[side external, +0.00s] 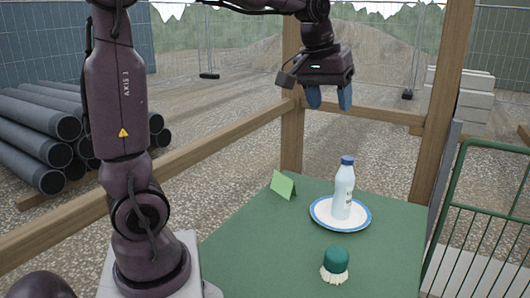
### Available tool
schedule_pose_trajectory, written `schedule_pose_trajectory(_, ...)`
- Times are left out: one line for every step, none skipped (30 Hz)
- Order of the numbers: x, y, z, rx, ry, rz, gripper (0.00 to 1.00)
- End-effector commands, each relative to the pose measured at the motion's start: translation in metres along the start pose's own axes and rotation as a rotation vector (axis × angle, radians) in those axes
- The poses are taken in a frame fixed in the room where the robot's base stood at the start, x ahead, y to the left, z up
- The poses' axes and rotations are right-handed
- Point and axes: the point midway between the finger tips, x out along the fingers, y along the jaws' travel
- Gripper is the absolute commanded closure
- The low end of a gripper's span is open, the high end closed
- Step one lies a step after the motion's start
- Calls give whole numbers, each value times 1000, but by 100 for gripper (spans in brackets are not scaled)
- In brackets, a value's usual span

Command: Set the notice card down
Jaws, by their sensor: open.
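The notice card (283,185) is a light green folded card. It stands tilted like a small tent on the green table, near its back left edge. My gripper (329,97) is high above the back of the table, up and to the right of the card and well apart from it. Its two blue fingers point down with a gap between them, and nothing is held there.
A white bottle with a blue cap (344,187) stands on a blue-rimmed white plate (322,220) right of the card. A green-topped brush (335,263) sits nearer the front. The table (255,245) is bare at left front. A wooden post (291,150) rises behind it.

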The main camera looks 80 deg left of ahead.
Motion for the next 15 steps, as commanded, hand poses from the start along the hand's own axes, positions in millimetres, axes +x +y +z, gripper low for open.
schedule_pose_trajectory(-12,5,29,86,20,23,43)
schedule_pose_trajectory(-16,6,44,137,30,34,43)
schedule_pose_trajectory(-20,7,65,204,43,50,43)
schedule_pose_trajectory(-22,6,80,253,54,61,43)
schedule_pose_trajectory(-24,5,95,301,65,72,43)
schedule_pose_trajectory(-24,3,113,362,77,86,43)
schedule_pose_trajectory(-24,2,126,404,87,96,43)
schedule_pose_trajectory(-23,-1,138,442,96,104,43)
schedule_pose_trajectory(-22,-3,152,490,107,115,43)
schedule_pose_trajectory(-20,-5,161,523,115,122,43)
schedule_pose_trajectory(-18,-7,169,550,121,128,43)
schedule_pose_trajectory(-16,-10,177,581,127,134,43)
schedule_pose_trajectory(-14,-11,183,601,133,139,43)
schedule_pose_trajectory(-13,-12,187,617,137,142,43)
schedule_pose_trajectory(-11,-14,191,632,140,145,43)
